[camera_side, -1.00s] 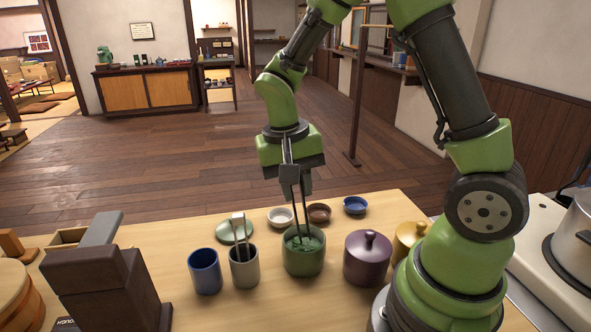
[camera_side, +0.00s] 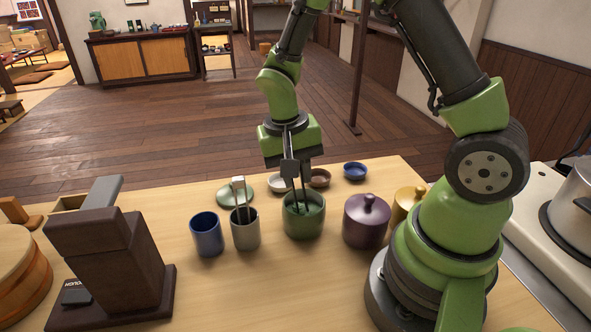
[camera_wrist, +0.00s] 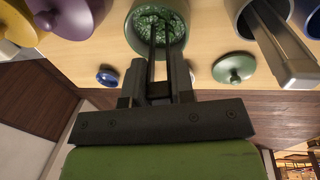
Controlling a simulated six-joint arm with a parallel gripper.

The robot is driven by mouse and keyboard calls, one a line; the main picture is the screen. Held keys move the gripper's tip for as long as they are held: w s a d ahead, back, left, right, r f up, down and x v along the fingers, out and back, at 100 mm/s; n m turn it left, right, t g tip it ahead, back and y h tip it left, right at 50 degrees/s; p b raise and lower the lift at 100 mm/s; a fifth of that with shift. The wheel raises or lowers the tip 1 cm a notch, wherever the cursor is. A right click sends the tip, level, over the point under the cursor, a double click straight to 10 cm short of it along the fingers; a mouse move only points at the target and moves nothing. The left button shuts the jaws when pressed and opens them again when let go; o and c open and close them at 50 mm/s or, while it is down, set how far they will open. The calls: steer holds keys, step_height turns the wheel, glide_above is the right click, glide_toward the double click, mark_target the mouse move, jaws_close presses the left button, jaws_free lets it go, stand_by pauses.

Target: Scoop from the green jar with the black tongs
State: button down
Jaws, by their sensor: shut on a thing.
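The green jar (camera_side: 303,226) stands open on the table and holds chopped green food, which shows in the wrist view (camera_wrist: 158,22). My gripper (camera_side: 291,172) is above the jar, shut on the black tongs (camera_side: 300,198). The tongs point down, with their lower ends inside the jar at the green food; the tips are hard to make out. In the wrist view the tongs (camera_wrist: 160,52) run from between my gripper's fingers (camera_wrist: 157,88) into the jar mouth. The green lid (camera_side: 230,190) lies on the table behind the cups.
A grey cup (camera_side: 246,236) holding light-handled tongs (camera_side: 239,190) and a blue cup (camera_side: 207,238) stand left of the jar. A lidded purple jar (camera_side: 366,226) and a yellow jar (camera_side: 402,206) stand right. Small bowls, one blue (camera_side: 355,172), sit behind.

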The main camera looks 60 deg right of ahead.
steer(key=shift+s+d, duration=0.1)
steer(key=shift+w+a, duration=0.2)
steer(key=shift+s+d, duration=0.1)
stand_by(0.4)
steer(key=shift+r, duration=0.1)
stand_by(0.5)
steer(key=shift+r, duration=4.4)
